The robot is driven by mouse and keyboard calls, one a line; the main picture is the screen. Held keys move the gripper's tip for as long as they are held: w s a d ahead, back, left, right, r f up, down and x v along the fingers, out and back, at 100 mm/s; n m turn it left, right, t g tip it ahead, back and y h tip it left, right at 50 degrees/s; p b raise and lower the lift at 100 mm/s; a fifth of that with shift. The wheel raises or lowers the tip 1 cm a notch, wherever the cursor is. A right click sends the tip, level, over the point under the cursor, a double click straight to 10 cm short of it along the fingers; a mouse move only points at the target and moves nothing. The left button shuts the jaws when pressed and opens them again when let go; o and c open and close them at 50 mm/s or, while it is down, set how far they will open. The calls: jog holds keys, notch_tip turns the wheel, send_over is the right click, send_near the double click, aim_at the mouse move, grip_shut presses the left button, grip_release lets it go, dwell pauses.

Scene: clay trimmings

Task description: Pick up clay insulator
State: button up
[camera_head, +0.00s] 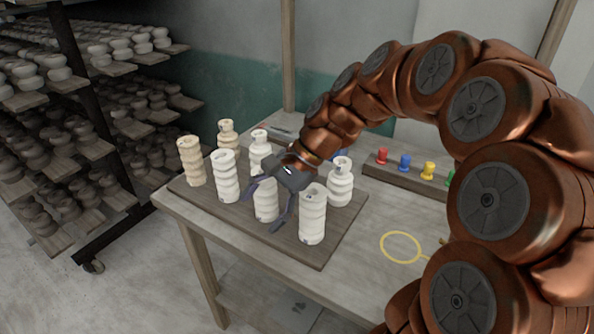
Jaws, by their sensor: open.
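Several pale ribbed clay insulators stand upright on a dark wooden board (318,257) on the table. A tan one (191,161) stands at the far left, with another tan one (227,133) behind it. White ones stand at the left (225,178), at the back (260,148), at the front right (312,215) and at the right (341,184). My gripper (264,208) is open and points down over the middle of the board. Its fingers are on either side of a white insulator (266,203), whose top is hidden by the gripper. I cannot tell whether they touch it.
A wooden strip (405,177) with red, blue, yellow and green pieces lies at the back right of the table (365,262). A yellow ring mark (401,247) is on the clear right part. A shelf rack (87,125) full of clay pieces stands left.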

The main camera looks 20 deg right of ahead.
jog(key=w+d+m+t+y+b, duration=0.1)
jog(key=w+d+m+t, duration=0.3)
jog(key=w+d+m, duration=0.55)
jog(key=w+d+m+t+y+b, duration=0.15)
jog(key=w+d+m+t, duration=0.4)
jog(key=d, duration=0.75)
jog(key=shift+n+g, duration=0.8)
jog(key=shift+g, duration=0.05)
jog(key=shift+w+r+p+x, duration=0.15)
jog(key=shift+p+x, duration=0.45)
jog(key=shift+x, duration=1.5)
jog(key=shift+w+r+p+x, duration=0.1)
jog(key=shift+p+x, duration=0.45)
jog(key=shift+x, duration=1.55)
grip_shut()
